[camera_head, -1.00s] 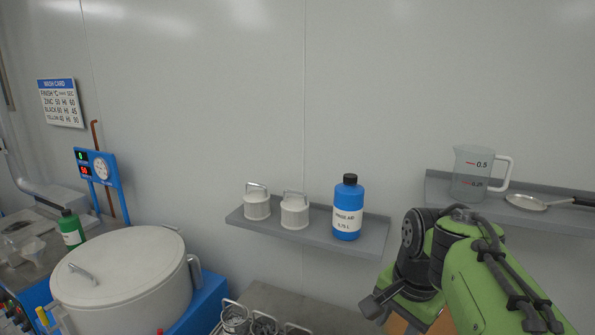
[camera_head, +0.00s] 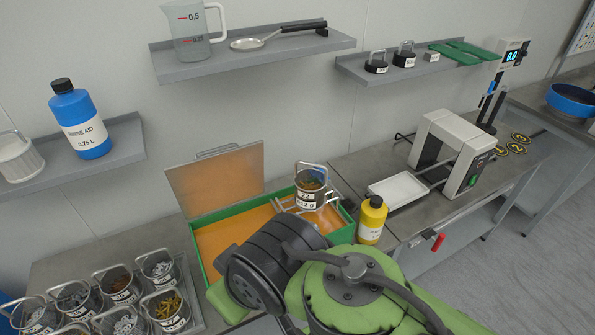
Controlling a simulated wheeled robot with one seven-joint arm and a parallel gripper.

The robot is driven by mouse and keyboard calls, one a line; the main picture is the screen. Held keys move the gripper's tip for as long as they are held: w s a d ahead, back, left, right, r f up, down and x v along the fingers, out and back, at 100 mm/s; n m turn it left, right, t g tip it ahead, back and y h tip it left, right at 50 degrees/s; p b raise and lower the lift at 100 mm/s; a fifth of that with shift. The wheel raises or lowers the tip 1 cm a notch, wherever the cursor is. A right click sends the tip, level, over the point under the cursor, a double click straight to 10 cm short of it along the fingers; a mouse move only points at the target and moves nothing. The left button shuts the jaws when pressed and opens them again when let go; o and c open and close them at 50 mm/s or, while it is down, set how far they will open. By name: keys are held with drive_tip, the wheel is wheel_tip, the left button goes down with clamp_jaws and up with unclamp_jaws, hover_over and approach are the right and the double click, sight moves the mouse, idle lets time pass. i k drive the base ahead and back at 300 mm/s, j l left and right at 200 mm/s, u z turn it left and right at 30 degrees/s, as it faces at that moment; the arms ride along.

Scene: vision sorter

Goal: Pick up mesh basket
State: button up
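A grey ribbed cylinder (camera_head: 18,160) with a handle stands on the left shelf, cut by the picture's left edge; I cannot tell if its wall is mesh. Several small metal baskets with wire handles, such as this one (camera_head: 172,312), hold screws and other small parts in a tray at lower left. My arm's black and green links stand in front of the case. My gripper is hidden behind them.
A blue bottle (camera_head: 80,122) stands by the ribbed cylinder. A yellow bottle (camera_head: 371,222) stands right of the case, near a white machine (camera_head: 452,150). Black weights (camera_head: 376,66) sit on another shelf.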

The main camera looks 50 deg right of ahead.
sight(310, 184)
drive_tip(key=z, duration=1.15)
